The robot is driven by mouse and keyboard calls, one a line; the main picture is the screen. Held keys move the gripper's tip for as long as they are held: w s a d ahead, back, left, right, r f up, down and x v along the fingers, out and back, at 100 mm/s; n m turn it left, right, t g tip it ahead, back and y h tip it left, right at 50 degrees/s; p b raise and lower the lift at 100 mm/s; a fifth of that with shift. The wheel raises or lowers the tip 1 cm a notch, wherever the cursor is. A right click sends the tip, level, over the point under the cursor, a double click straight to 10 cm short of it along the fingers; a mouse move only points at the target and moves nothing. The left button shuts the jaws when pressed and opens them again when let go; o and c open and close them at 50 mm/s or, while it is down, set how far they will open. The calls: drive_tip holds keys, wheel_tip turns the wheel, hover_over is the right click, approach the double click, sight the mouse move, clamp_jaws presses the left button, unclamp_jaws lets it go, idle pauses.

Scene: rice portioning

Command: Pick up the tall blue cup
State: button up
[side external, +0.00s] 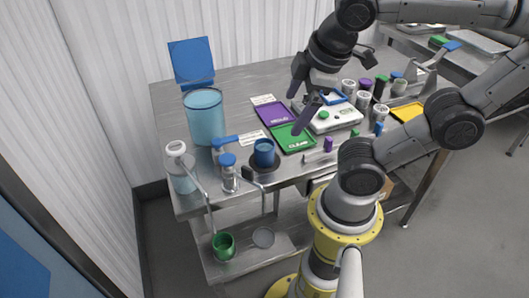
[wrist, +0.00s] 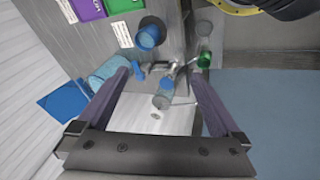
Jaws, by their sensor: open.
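The blue cup (side external: 264,152) stands upright on a dark round coaster near the table's front edge. In the wrist view the blue cup (wrist: 148,37) is near the top, beyond and a little left of the middle of the gap between the fingertips. My gripper (side external: 303,102) is open and empty, above the table over the purple and green trays, up and to the right of the cup in the side view. In the wrist view its two fingers (wrist: 158,76) are spread wide, with nothing gripped between them.
A large translucent blue container (side external: 204,120) stands left of the cup. A blue-capped jar (side external: 228,175) and a white-lidded jar (side external: 182,172) stand near the front left. Purple (side external: 276,112) and green (side external: 295,138) trays and a scale (side external: 330,117) lie to the right.

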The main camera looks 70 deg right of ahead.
drive_tip(key=d+f+n+h, duration=0.1)
drive_tip(key=d+n+h, duration=0.1)
drive_tip(key=n, duration=0.3)
wheel_tip(320, 180, up, 4)
drive_tip(key=n+t+h, duration=0.5)
drive_tip(key=n+t, duration=0.1)
drive_tip(key=n, duration=1.2)
hover_over(269, 154)
drive_tip(key=s+a, duration=0.1)
drive_tip(key=shift+m, duration=0.4)
wheel_tip(269, 154, down, 22)
drive_tip(key=shift+s+f, duration=0.15)
drive_tip(key=shift+x, duration=3.85)
drive_tip(key=shift+c, duration=0.2)
drive_tip(key=c, duration=1.4)
drive_tip(key=shift+c, duration=0.4)
